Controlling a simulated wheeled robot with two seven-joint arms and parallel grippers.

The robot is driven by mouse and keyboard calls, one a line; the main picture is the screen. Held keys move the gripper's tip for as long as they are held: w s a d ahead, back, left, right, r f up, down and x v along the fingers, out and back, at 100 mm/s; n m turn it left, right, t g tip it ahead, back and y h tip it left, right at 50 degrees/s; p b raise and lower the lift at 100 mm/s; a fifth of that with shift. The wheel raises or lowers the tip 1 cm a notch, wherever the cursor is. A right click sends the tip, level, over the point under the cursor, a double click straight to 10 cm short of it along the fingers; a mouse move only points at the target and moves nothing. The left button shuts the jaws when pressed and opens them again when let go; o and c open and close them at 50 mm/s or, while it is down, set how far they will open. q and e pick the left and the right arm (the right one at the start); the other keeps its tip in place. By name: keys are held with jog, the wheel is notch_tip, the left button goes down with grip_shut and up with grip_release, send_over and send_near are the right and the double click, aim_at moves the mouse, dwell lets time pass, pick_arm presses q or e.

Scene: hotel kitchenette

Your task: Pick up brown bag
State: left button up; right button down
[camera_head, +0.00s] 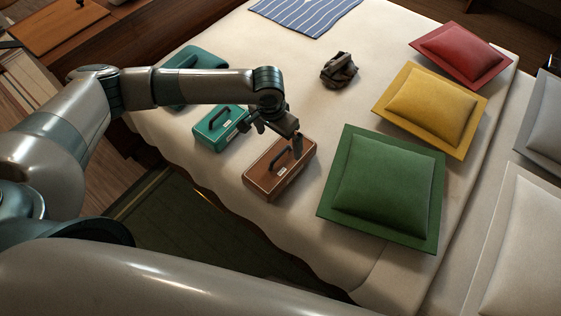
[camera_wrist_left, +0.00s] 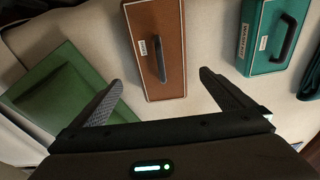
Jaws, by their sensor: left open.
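The brown bag (camera_head: 270,181) is a box-shaped case with a dark top handle and a small white label. It lies on the bed near its front edge. It also shows in the left wrist view (camera_wrist_left: 146,30), ahead of the fingers. My right gripper is not in view.
A teal case (camera_head: 209,137) stands just left of the brown bag. A green cushion (camera_head: 383,190) lies close on its right, with yellow (camera_head: 432,101) and red (camera_head: 463,52) cushions beyond. A dark crumpled item (camera_head: 340,71) lies farther back. The bed between is clear.

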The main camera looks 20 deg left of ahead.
aim_at(280, 153)
pick_arm(q)
jog(key=f, duration=0.4)
jog(key=shift+w+d, duration=0.15)
jog(key=shift+w, duration=0.15)
jog(key=shift+f, duration=0.2)
jog(key=shift+w+f+p, duration=0.1)
jog(key=shift+f+p, duration=0.35)
jog(key=shift+f, duration=0.05)
jog(key=f, duration=0.4)
jog(key=shift+w+p, duration=0.2)
jog(key=shift+p, duration=0.1)
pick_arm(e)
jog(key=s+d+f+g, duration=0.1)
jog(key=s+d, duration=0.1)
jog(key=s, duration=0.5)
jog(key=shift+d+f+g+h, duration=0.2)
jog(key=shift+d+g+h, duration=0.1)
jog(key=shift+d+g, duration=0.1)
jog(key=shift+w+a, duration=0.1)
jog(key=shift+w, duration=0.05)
